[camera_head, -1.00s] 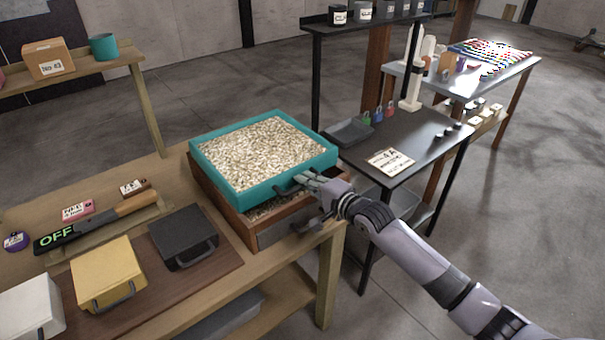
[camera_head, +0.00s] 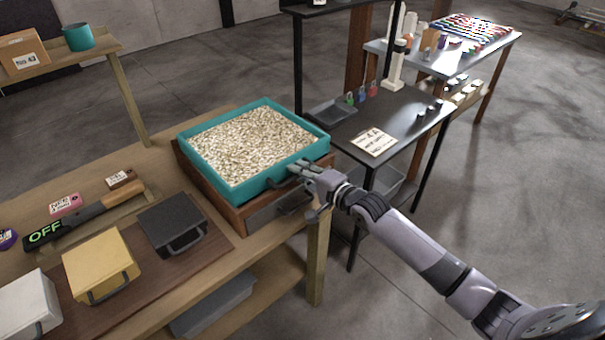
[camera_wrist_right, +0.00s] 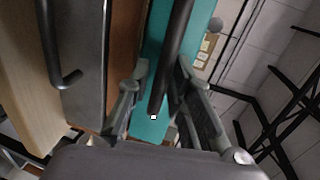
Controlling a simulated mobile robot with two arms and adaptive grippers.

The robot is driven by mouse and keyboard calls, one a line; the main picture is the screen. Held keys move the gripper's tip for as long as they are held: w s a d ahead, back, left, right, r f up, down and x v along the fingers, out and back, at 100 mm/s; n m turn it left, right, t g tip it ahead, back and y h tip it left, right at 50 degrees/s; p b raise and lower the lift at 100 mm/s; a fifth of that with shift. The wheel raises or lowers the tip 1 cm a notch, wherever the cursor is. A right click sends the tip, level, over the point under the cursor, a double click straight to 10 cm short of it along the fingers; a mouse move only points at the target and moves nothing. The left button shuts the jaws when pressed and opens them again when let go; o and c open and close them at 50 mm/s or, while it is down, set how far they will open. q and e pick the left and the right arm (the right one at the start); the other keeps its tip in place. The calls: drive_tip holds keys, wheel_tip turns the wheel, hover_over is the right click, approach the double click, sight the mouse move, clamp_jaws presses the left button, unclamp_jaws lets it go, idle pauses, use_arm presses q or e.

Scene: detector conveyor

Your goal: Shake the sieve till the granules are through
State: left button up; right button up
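The teal sieve (camera_head: 203,172) is full of pale granules (camera_head: 250,145), heaped nearly to its rim. It sits on a wooden box (camera_head: 185,158) with a grey drawer front (camera_head: 265,215). My right gripper (camera_head: 300,170) is at the sieve's front right side, around its dark handle (camera_head: 272,184). In the right wrist view the handle (camera_wrist_right: 178,35) runs between the two fingers (camera_wrist_right: 162,80). A strip of teal wall shows between the left finger and the handle, so the fingers look apart. The drawer handle (camera_wrist_right: 62,60) is left of them. My left gripper is out of view.
A dark side table (camera_head: 410,120) stands close behind my right arm. Open floor lies to the right.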

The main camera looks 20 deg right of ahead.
drive_tip(key=v, duration=1.2)
drive_tip(key=s+r+p, duration=0.2)
drive_tip(key=s+p, duration=0.4)
drive_tip(key=x, duration=0.6)
drive_tip(key=p+x, duration=0.1)
drive_tip(key=x, duration=1)
drive_tip(key=shift+w+f+p, duration=0.35)
drive_tip(key=shift+f+p, duration=0.05)
drive_tip(key=shift+c, duration=0.2)
clamp_jaws()
